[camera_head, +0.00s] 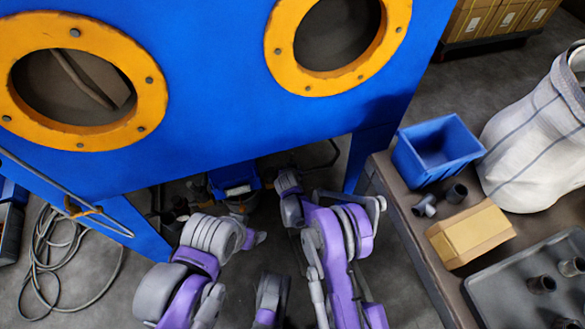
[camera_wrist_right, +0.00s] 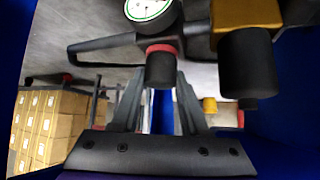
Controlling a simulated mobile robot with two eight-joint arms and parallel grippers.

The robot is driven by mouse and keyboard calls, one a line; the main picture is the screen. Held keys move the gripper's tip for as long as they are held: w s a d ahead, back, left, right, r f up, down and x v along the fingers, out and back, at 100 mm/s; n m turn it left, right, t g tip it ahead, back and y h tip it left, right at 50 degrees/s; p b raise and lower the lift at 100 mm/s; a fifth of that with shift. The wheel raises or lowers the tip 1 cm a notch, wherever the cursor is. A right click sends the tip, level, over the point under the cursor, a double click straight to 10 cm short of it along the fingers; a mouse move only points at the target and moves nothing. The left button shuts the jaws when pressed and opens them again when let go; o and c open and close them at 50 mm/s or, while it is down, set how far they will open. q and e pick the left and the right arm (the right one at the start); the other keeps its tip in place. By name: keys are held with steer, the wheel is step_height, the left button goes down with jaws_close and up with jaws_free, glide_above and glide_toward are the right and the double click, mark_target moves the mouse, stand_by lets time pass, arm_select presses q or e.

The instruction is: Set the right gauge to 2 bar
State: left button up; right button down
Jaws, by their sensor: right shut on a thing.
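In the right wrist view a round white gauge (camera_wrist_right: 150,8) with a green rim is cut off by the top edge. Its needle reading cannot be made out. Below it is a black knob (camera_wrist_right: 160,68) with a red ring (camera_wrist_right: 162,48). My right gripper (camera_wrist_right: 160,82) is shut on this knob, one finger on each side. In the head view my right gripper (camera_head: 288,182) reaches under the blue cabinet (camera_head: 210,110), and the gauge cannot be made out there. My left arm is low on the left, its gripper (camera_head: 252,238) too small and partly hidden to judge.
A brass-coloured block (camera_wrist_right: 245,22) with a larger black cylinder (camera_wrist_right: 248,65) is close right of the knob. The cabinet's legs flank my arms. A bench (camera_head: 400,205) with a blue bin (camera_head: 437,150) and a cardboard box (camera_head: 470,235) stands right. A hose (camera_head: 50,250) lies left.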

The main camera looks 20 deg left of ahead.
steer(key=shift+c, duration=2.1)
jaws_free()
steer(key=p+v, duration=0.2)
steer(key=v, duration=0.8)
steer(key=shift+s+r+p, duration=0.25)
steer(key=shift+r+p, duration=0.05)
